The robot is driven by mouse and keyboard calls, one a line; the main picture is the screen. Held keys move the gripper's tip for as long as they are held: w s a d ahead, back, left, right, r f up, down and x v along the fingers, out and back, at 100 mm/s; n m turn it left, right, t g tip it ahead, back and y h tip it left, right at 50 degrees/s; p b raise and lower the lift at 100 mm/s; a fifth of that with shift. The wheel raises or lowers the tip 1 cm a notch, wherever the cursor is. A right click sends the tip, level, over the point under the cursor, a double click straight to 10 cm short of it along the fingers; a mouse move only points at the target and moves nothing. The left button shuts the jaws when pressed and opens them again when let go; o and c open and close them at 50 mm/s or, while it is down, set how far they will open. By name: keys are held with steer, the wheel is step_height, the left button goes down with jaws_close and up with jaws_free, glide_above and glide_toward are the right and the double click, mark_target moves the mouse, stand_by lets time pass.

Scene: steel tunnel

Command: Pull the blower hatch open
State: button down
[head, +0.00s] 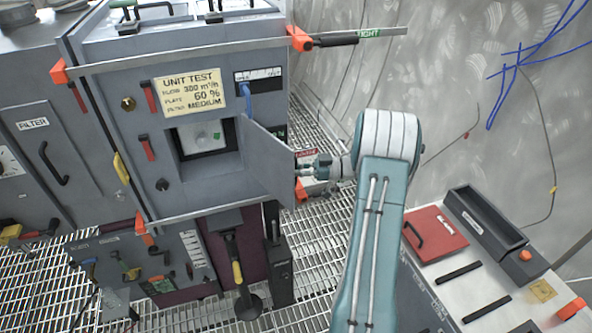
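The blower hatch (262,168) is a flat grey panel on the front of the grey blower cabinet (180,185). It stands swung out from the cabinet, its free edge towards the right.
A yellow "UNIT TEST" label (190,92) sits above the opening. Metal bars with orange ends (299,38) cross the cabinet front. A bench with a red panel (435,234) stands at the lower right. Grated floor (315,252) lies between.

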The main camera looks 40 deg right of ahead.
steer(key=shift+a, duration=0.2)
steer(key=c, duration=0.7)
jaws_free()
steer(key=shift+d, duration=0.1)
steer(key=shift+d, duration=0.15)
steer(key=v, duration=1.2)
steer(key=shift+w+f, duration=0.1)
